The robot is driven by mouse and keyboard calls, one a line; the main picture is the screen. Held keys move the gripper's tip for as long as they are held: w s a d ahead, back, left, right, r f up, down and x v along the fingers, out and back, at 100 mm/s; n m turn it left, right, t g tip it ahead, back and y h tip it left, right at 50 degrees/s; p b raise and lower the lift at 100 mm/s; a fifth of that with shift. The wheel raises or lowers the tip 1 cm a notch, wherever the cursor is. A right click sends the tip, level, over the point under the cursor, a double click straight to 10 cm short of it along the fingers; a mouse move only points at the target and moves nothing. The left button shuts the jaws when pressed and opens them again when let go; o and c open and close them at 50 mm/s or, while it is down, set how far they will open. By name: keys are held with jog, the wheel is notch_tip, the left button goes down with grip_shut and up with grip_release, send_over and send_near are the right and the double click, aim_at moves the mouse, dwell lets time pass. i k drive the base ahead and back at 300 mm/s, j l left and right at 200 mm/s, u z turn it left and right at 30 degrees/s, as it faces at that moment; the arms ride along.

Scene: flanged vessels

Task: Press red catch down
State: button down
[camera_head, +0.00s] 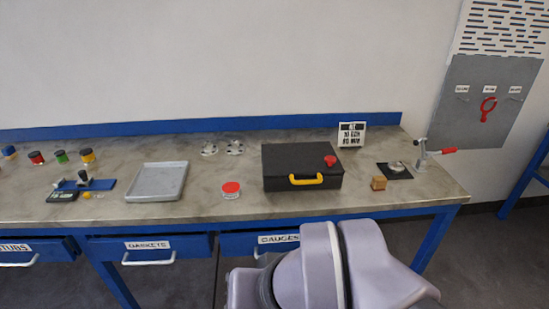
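A black case (290,160) with a yellow handle (306,179) on its front stands closed on the bench. A small red piece, which looks like the red catch (330,161), sits on the right part of the case's top and stands up a little from it. My gripper is not in view. Only rounded pale parts of my arm show at the bottom centre, in front of the bench and apart from the case.
Left of the case stand a red-topped round container (231,189) and a grey tray (158,182). Drawers (150,248) lie below the bench's front edge.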

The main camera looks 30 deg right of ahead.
aim_at(331, 160)
jog(key=i+l+z, duration=0.15)
jog(key=i, duration=0.35)
jog(key=i+l+z, duration=0.15)
jog(key=i+l, duration=0.15)
jog(key=i, duration=0.15)
